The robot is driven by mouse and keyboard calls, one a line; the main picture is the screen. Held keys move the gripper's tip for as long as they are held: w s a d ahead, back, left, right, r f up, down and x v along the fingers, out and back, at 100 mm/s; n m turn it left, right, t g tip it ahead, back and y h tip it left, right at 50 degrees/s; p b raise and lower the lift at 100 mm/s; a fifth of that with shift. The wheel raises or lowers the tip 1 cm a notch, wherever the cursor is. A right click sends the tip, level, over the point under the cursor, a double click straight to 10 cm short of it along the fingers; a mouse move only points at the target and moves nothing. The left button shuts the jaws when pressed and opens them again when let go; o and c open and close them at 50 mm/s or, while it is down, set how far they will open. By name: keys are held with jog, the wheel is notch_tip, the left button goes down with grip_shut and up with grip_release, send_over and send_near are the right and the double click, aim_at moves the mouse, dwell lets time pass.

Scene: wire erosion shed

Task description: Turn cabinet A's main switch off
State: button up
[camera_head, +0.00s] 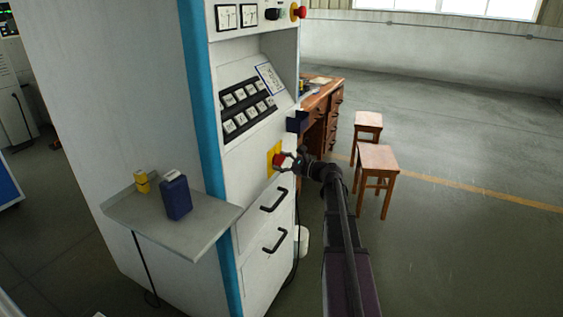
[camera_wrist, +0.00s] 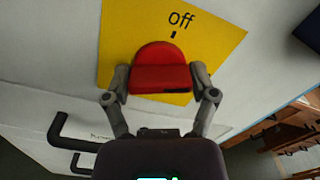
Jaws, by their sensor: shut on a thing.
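The main switch is a red rotary handle (camera_wrist: 160,68) on a yellow plate (camera_wrist: 222,38) marked "off" above it. A small dark mark sits just below that word. In the head view the red handle (camera_head: 279,160) is on the front of the white cabinet (camera_head: 262,140), above the drawers. My gripper (camera_wrist: 162,82) is shut on the red handle, one finger on each side. In the head view my gripper (camera_head: 288,160) reaches the handle from the right. Which way the handle points is hard to tell.
Black drawer handles (camera_head: 274,201) stick out below the switch. A grey side shelf (camera_head: 212,232) holds a dark blue box (camera_head: 176,197) and a yellow item (camera_head: 142,182). A wooden desk (camera_head: 322,105) and two stools (camera_head: 378,158) stand behind. Open floor lies to the right.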

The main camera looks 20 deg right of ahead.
jog(key=n, duration=0.6)
jog(key=shift+w, duration=0.1)
jog(key=n, duration=0.7)
jog(key=shift+n, duration=0.3)
jog(key=o, duration=1)
jog(key=shift+v, duration=0.85)
jog(key=v, duration=1)
jog(key=shift+d, duration=0.1)
